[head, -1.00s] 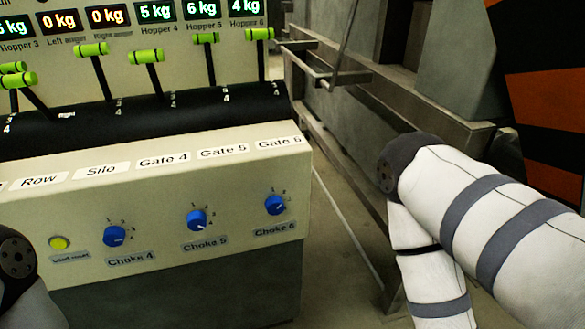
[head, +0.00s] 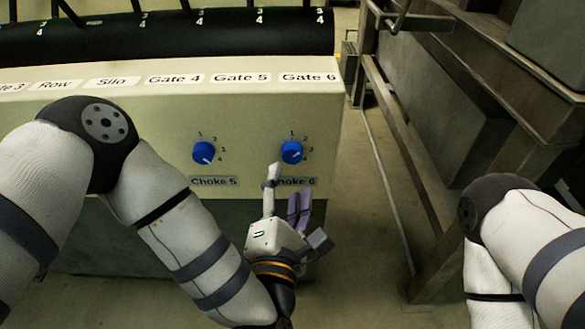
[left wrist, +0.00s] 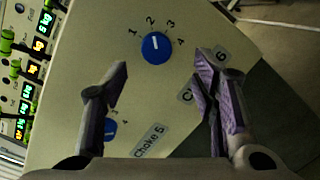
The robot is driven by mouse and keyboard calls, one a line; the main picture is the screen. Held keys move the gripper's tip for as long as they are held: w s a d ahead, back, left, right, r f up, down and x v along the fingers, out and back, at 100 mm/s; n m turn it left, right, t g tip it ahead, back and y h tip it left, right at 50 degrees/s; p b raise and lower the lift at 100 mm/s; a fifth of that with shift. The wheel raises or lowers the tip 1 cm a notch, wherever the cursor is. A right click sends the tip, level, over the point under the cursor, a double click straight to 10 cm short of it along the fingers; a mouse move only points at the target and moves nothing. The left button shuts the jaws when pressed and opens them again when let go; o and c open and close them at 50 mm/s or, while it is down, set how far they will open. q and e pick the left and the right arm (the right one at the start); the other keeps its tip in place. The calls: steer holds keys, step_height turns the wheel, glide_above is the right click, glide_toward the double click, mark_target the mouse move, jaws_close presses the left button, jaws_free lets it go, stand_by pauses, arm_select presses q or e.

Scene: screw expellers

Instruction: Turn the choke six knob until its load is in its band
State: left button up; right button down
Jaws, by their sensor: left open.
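The choke six knob (head: 292,152) is a blue dial on the cream panel front, above its Choke 6 label (head: 298,182). Numbers 1 to 4 ring it. It shows whole in the left wrist view (left wrist: 155,47), beyond the fingertips, with a white mark on its face; I cannot tell its exact setting. My left gripper (head: 286,188) is open just below the knob in the head view, apart from it, with nothing between its fingers. One finger partly covers the label. The left wrist view shows both fingers (left wrist: 160,75) spread wide. My right gripper is out of view.
The choke five knob (head: 203,153) sits to the left on the same panel. Lit load displays (left wrist: 40,45) show sideways in the left wrist view, too small to read surely. Open floor and a metal frame (head: 425,160) lie right of the panel.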

mark_target(292, 157)
arm_select(q)
steer(key=w, duration=0.6)
steer(key=shift+w+d+r, duration=0.3)
steer(key=shift+w+d, duration=0.05)
steer(key=c, duration=1.2)
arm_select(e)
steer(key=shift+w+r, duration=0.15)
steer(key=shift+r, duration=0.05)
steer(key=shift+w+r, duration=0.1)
arm_select(q)
steer(key=m+p, duration=0.2)
steer(key=m, duration=0.1)
steer(key=shift+r+m, duration=0.25)
steer(key=shift+m, duration=0.05)
steer(key=shift+m+p, duration=0.65)
steer(key=shift+m, duration=0.45)
steer(key=shift+f+m+g+y+p, duration=0.15)
steer(key=shift+m+g+y+p, duration=0.2)
steer(key=shift+m, duration=0.75)
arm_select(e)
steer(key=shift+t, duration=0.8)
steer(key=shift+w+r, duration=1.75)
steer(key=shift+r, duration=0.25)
